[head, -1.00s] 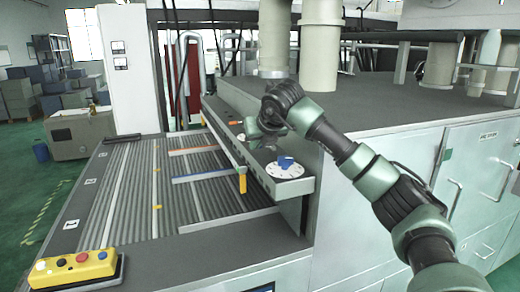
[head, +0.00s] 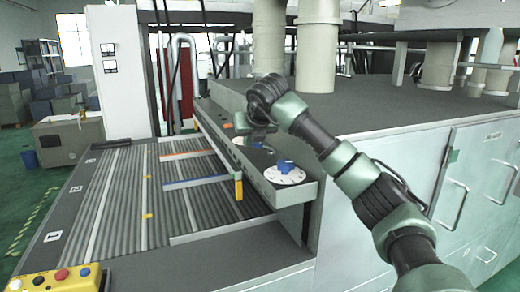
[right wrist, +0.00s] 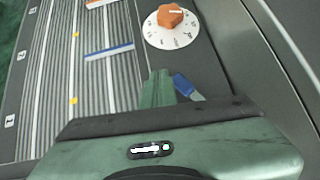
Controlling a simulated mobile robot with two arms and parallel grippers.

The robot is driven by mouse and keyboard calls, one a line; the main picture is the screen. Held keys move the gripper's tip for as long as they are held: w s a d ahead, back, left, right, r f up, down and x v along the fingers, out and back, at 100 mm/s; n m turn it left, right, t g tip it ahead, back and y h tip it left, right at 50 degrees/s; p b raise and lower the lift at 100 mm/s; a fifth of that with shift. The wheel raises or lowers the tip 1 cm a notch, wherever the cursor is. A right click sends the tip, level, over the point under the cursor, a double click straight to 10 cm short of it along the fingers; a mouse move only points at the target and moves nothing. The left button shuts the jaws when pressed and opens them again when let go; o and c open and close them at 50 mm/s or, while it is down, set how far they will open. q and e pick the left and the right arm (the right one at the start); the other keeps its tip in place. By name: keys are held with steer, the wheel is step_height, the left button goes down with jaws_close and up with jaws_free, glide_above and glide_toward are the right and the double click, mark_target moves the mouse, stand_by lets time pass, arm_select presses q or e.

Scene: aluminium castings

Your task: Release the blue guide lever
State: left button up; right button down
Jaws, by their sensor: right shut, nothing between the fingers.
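The blue lever (right wrist: 185,86) shows in the right wrist view, on the grey ledge right beside my finger. Its blue handle runs down to the right into a lighter grey part. My right gripper (right wrist: 158,86) is shut and empty just left of the lever; I cannot tell whether they touch. In the head view my right gripper (head: 254,138) is over the ledge (head: 222,134), and the blue lever cannot be made out behind it. A blue-striped guide bar (head: 196,182) lies across the ribbed bed. My left gripper is not in view.
A white dial with a blue knob (head: 285,172) sits at the ledge's near end; a dial with an orange knob (right wrist: 170,18) lies farther along. A yellow lever (head: 239,189) hangs at the ledge's side. A yellow button box (head: 55,281) stands at front left.

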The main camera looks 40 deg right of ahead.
steer(key=shift+w+d+r+m+h, duration=0.1)
steer(key=shift+d+m+h, duration=0.05)
steer(key=shift+m+h, duration=0.3)
steer(key=shift+d+m, duration=0.15)
steer(key=shift+m, duration=0.1)
stand_by(1.2)
